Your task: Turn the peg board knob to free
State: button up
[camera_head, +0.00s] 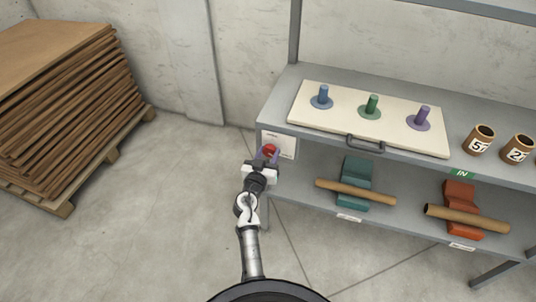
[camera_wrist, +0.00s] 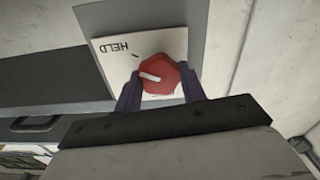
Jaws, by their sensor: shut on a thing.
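The red knob (camera_head: 269,149) is on a white plate (camera_head: 287,145) at the left end of the shelf's front edge. In the wrist view the knob (camera_wrist: 158,75) has a white pointer mark, and the plate (camera_wrist: 110,72) shows the word HELD, upside down. The pointer is directed left, a little below the HELD label and its tick. A FREE label cannot be seen. My gripper (camera_wrist: 160,92) is shut on the knob, with one purple finger on each side; it also shows in the head view (camera_head: 268,158).
The cream peg board (camera_head: 340,122) with blue, green and purple pegs and a front handle (camera_head: 366,143) lies on the grey shelf top. Numbered cups (camera_head: 478,141) stand right of it. Tubes on teal and red cradles lie below. Stacked boards (camera_head: 75,100) stand left; floor between is clear.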

jog(key=n+b, duration=0.2)
jog(key=n, duration=0.3)
jog(key=shift+n, duration=0.3)
jog(key=n, duration=0.6)
jog(key=shift+r+n+b, duration=0.1)
jog(key=shift+n+b, duration=0.2)
jog(key=n+p, duration=0.1)
jog(key=n, duration=0.5)
jog(key=shift+w, duration=0.1)
jog(key=n+p, duration=0.2)
jog(key=n, duration=0.3)
jog(key=shift+n, duration=0.4)
jog(key=o, duration=1)
jog(key=shift+c, duration=0.2)
